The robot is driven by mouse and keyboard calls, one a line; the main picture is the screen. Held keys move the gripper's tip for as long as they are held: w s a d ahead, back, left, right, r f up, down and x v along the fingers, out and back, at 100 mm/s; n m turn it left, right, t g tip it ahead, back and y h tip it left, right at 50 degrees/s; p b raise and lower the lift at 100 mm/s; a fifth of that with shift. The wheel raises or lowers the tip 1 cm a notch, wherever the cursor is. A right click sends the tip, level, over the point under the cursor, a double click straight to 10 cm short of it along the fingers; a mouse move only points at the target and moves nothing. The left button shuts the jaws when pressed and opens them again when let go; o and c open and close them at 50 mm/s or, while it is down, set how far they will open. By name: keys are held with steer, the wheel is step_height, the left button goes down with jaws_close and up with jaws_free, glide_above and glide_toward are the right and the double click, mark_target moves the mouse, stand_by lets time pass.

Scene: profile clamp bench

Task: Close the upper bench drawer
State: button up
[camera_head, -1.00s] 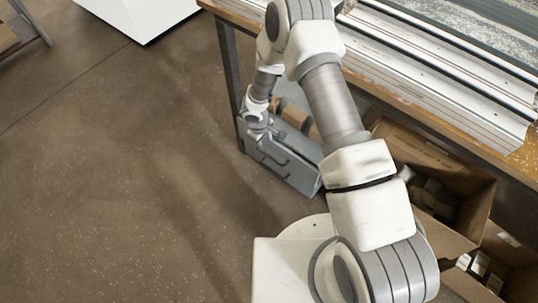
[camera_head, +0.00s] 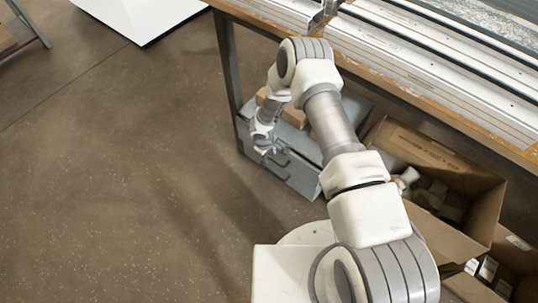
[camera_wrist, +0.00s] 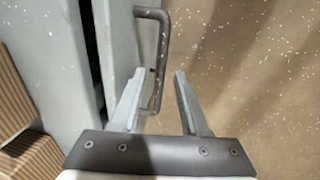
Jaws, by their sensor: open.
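The grey-blue drawer unit (camera_head: 300,178) stands on the floor under the bench. In the wrist view, the drawer front (camera_wrist: 124,45) is a pale upright panel with a narrow dark gap between it and the cabinet (camera_wrist: 50,60). How far the drawer stands out is hard to tell. Its dark bar handle (camera_wrist: 164,45) stands off the panel. My gripper (camera_head: 270,150) is at the front of the unit. In the wrist view, my gripper (camera_wrist: 159,74) is open, with the lower part of the handle between its fingers; contact cannot be made out.
Cardboard boxes (camera_head: 292,113) sit on top of the unit. An open carton (camera_head: 470,215) with loose pieces stands to its right. The bench top (camera_head: 375,62) with metal profiles overhangs both, and a bench leg (camera_head: 228,65) is at the left. The floor to the left is clear.

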jaws_close()
stand_by(1.3)
